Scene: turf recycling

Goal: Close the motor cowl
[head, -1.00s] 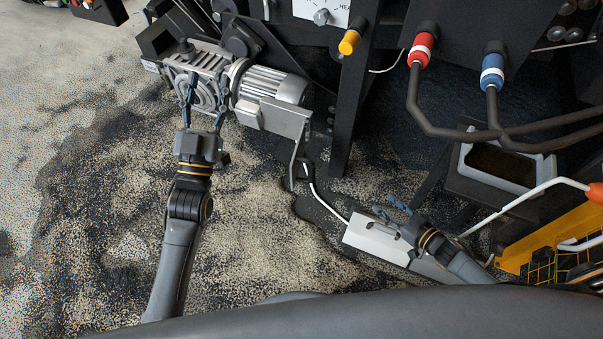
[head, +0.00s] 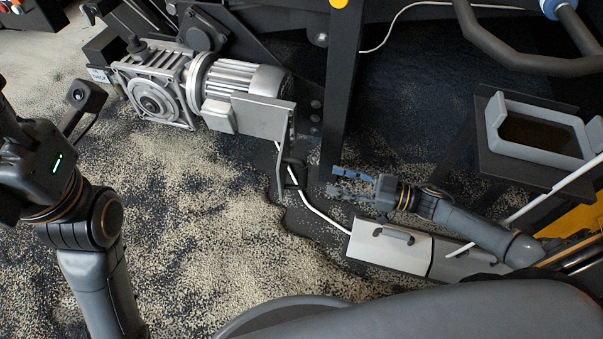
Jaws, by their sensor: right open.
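The silver finned motor (head: 240,80) with its gearbox (head: 155,95) sits at upper left on the dark machine. A flat grey metal piece, which looks like the motor cowl (head: 263,117), lies along the motor's near side, with a narrow strip hanging down at its right end. I cannot tell how far it is open. My right gripper (head: 350,184) is open and empty, right of and below the hanging strip, apart from it. My left wrist shows at the left edge, away from the motor; its fingers are outside the view.
A light box with a handle (head: 391,246) lies under my right forearm, with a white cable (head: 325,215) running to it. A grey-rimmed tray (head: 495,112) stands at right. A dark upright post (head: 343,100) rises right of the motor. Granule-strewn floor (head: 190,220) lies open at lower left.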

